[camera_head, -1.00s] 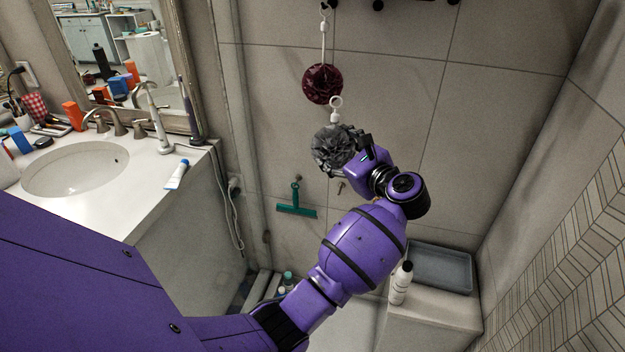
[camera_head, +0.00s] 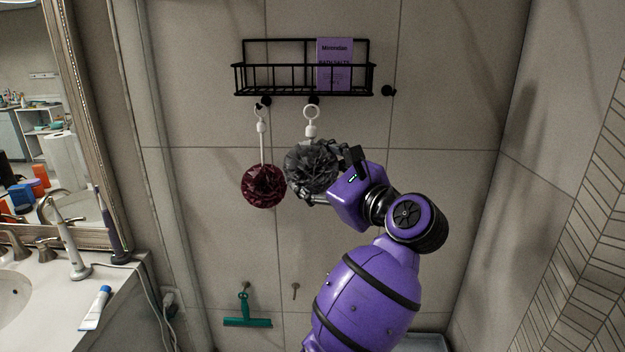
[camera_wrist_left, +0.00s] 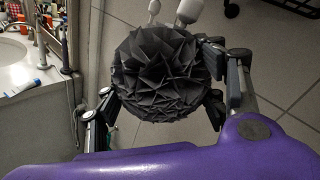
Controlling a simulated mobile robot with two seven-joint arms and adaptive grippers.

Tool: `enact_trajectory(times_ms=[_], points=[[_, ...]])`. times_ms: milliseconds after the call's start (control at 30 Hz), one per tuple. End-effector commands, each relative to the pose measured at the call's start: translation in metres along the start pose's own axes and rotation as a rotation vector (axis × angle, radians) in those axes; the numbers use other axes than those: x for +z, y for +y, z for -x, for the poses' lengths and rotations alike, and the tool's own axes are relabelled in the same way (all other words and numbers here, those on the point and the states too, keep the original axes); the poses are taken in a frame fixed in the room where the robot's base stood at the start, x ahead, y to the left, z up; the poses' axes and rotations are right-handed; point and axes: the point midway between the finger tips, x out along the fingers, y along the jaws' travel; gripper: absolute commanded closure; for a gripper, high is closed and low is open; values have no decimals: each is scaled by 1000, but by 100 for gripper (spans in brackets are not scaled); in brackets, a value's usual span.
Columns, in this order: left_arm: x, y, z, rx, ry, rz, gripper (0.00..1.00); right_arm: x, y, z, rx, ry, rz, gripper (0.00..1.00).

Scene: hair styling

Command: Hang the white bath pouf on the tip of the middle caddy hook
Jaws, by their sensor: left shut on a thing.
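My left gripper (camera_head: 325,172) is shut on a dark grey ruffled pouf (camera_head: 311,165); no white pouf shows, though this one has a white ring and connector (camera_head: 311,113) on top. The pouf also shows between the fingers in the left wrist view (camera_wrist_left: 158,70). The black wire caddy (camera_head: 302,93) is on the wall above. Its middle hook (camera_head: 314,99) is just above or behind the white ring; I cannot tell whether they touch. The left hook (camera_head: 264,102) holds a dark red pouf (camera_head: 263,186) by a white cord. The right hook (camera_head: 388,91) is bare. My right gripper is not in view.
A purple box (camera_head: 334,63) stands in the caddy. A green squeegee (camera_head: 247,322) hangs low on the wall, with a small bare hook (camera_head: 295,290) beside it. The sink counter (camera_head: 60,290) is at lower left. The wall right of the caddy is clear.

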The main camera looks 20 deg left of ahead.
Motion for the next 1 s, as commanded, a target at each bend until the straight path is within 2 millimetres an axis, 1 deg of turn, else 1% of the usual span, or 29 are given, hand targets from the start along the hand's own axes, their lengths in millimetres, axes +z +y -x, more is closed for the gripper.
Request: enact_trajectory(times_ms=[100,333,500,600,767,1000], points=[[-4,-5,-10,1,-1,-3,55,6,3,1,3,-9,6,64],[-10,-17,-29,1,-1,-4,55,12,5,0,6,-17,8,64],[-15,-25,-42,2,-1,-4,55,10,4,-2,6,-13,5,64],[-17,-30,-49,1,-1,-4,55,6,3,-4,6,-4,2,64],[-19,-34,-56,1,0,-3,55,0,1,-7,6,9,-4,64],[-20,-37,-60,1,0,-2,55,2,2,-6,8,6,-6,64]])
